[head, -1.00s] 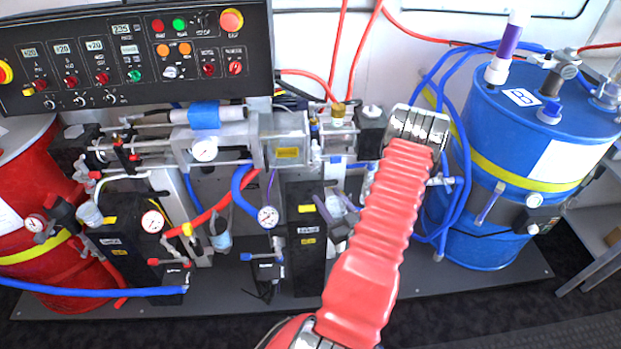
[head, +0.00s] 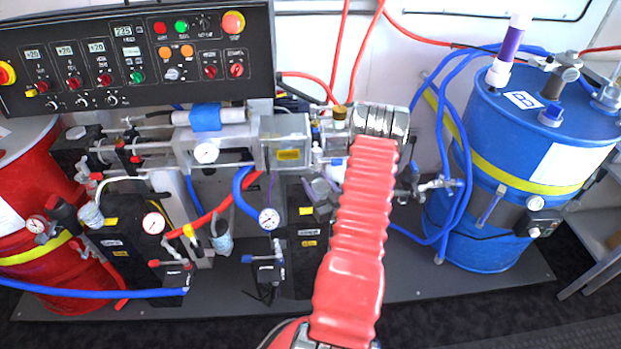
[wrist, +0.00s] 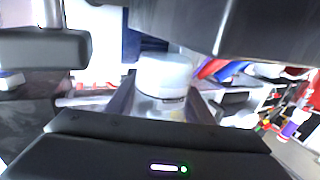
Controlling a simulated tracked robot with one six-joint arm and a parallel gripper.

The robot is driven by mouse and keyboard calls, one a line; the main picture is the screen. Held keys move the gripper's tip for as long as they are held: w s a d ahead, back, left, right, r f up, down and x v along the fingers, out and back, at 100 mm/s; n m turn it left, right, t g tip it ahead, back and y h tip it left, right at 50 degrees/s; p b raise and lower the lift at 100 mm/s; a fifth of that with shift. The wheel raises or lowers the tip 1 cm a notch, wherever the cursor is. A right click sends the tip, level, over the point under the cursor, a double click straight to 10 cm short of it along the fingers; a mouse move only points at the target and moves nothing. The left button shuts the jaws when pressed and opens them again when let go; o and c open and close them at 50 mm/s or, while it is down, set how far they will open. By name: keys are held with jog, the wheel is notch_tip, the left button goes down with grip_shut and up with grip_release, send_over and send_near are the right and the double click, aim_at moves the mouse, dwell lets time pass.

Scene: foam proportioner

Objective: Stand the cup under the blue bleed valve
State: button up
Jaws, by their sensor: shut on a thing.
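My gripper (wrist: 163,104) is shut on a whitish, translucent cup (wrist: 164,75) in the wrist view. The cup's pale upper part shows between the dark fingers; its lower part is partly hidden. In the head view my red-sleeved arm covers the gripper and the cup. A small valve with a blue handle, which looks like the blue bleed valve (head: 262,257), stands low in front of the middle black pump, left of my arm. I cannot tell the cup's height or its distance from this valve.
A red-handled valve (head: 168,263) stands further left, near a red drum (head: 50,180). A blue drum (head: 540,150) stands at the right. Blue and red hoses cross the machine. The grey base plate (head: 450,282) is bare at the front right.

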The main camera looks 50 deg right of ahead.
jog(key=x, duration=0.2)
jog(key=f+x, duration=0.1)
jog(key=x, duration=0.1)
jog(key=shift+f, duration=0.25)
jog(key=shift+f, duration=0.1)
jog(key=o, duration=1.1)
jog(key=shift+c, duration=0.2)
jog(key=v, duration=1.2)
jog(key=shift+s, duration=0.1)
